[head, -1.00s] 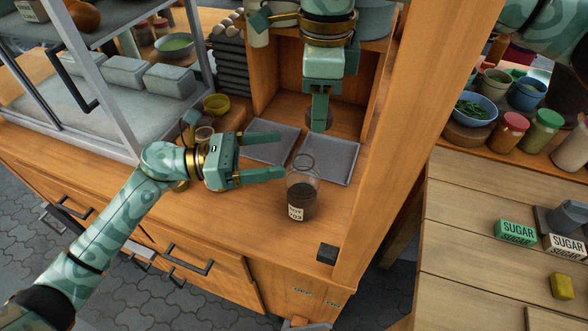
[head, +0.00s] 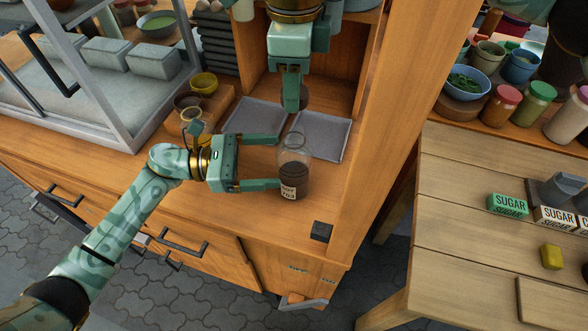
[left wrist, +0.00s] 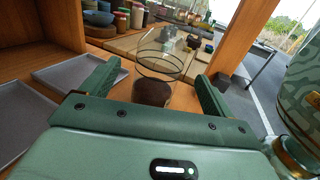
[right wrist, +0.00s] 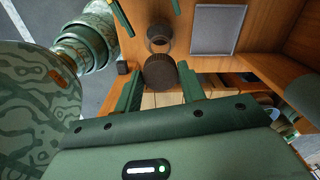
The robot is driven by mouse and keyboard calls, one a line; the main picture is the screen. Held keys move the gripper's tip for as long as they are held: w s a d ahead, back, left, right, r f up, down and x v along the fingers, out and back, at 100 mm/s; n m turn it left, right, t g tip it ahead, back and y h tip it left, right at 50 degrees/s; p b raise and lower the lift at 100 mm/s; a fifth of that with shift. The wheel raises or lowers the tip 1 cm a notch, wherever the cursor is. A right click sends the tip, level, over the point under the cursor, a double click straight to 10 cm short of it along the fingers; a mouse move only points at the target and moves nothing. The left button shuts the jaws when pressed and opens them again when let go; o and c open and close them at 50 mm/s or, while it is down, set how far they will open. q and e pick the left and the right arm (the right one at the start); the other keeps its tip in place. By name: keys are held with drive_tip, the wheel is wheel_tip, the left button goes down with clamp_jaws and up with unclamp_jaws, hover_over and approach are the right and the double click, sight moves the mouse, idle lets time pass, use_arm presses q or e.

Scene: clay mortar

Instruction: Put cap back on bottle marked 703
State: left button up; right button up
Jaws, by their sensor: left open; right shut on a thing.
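The bottle marked 703 (head: 294,172), clear with dark contents, stands upright and uncapped on the wooden counter. My left gripper (head: 279,162) is open, its two fingers level with the bottle and reaching its left side. In the left wrist view the bottle (left wrist: 160,66) lies ahead between the fingers; contact cannot be told. My right gripper (head: 292,108) points down above and behind the bottle, shut on the dark brown cap (head: 304,97), partly hidden by a finger. In the right wrist view the cap (right wrist: 160,72) sits between the fingertips, with the bottle's open mouth (right wrist: 159,38) beyond.
Two grey trays (head: 322,136) lie behind the bottle. A wooden post (head: 385,150) rises to its right, with a small black block (head: 321,231) near the counter edge. A metal-framed case (head: 110,110) and small bowls (head: 204,83) stand at left.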

sight(303, 161)
use_arm(q)
drive_tip(key=d, duration=0.7)
drive_tip(key=shift+w+d+f, duration=0.25)
drive_tip(key=shift+d+f, duration=0.05)
drive_tip(key=shift+f, duration=0.1)
drive_tip(key=c, duration=1.5)
drive_tip(key=shift+o, duration=0.2)
use_arm(e)
drive_tip(key=shift+f, duration=2.5)
drive_tip(key=shift+f, duration=0.9)
drive_tip(key=shift+f, duration=0.55)
